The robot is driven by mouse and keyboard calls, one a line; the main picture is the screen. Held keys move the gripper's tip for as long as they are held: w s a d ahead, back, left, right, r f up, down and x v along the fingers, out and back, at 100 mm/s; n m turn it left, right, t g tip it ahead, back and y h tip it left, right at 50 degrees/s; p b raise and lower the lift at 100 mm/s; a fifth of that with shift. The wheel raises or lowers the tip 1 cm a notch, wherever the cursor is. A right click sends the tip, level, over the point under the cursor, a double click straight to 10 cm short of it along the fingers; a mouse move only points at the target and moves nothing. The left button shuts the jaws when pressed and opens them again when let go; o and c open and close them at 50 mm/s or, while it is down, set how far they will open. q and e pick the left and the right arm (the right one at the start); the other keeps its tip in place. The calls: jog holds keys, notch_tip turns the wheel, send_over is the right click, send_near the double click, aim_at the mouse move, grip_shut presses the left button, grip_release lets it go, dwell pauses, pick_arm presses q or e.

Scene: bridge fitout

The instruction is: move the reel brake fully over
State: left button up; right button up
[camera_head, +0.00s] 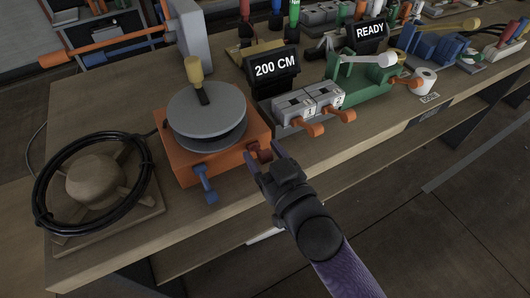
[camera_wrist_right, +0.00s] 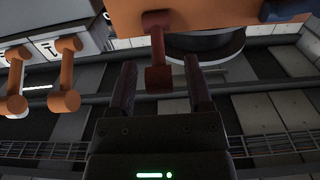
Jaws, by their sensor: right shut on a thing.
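The cable reel is a grey drum (camera_head: 207,112) with a yellow-knobbed crank on an orange base (camera_head: 185,160). On the base's front are a blue lever (camera_head: 207,185), pointing down and outward, and a short dark red lever (camera_head: 260,155) to its right. No label shows which one is the brake. My right gripper (camera_head: 265,158) is at the base's right front corner, shut on the red lever. In the wrist view the red lever (camera_wrist_right: 157,52) hangs from the orange base, with its end between my fingers. My left gripper is not in view.
A black cable coil (camera_head: 90,185) lies on a wooden stand at left. The 200 CM display (camera_head: 275,68) and a grey block with two orange levers (camera_head: 308,104) stand right of the reel. The bench's front edge runs below my gripper, with open floor beyond.

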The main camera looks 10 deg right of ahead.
jog(key=shift+f+b, duration=0.25)
jog(key=shift+b, duration=0.15)
jog(key=shift+c, duration=0.2)
jog(key=f+t+b, duration=0.1)
jog(key=b, duration=0.2)
jog(key=t+y+b, duration=0.1)
jog(key=t+b, duration=0.1)
jog(key=f+t+b, duration=0.1)
jog(key=b, duration=0.2)
jog(key=shift+s+d+f+t+y+b, duration=0.15)
jog(key=shift+s+f+t+y+b, duration=0.15)
jog(key=shift+f+t+b, duration=0.2)
jog(key=shift+t+b, duration=0.7)
jog(key=shift+b, duration=0.2)
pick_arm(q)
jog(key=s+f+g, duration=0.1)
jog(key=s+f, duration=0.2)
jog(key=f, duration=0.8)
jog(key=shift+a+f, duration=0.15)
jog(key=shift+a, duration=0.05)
pick_arm(e)
jog(key=shift+y, duration=0.3)
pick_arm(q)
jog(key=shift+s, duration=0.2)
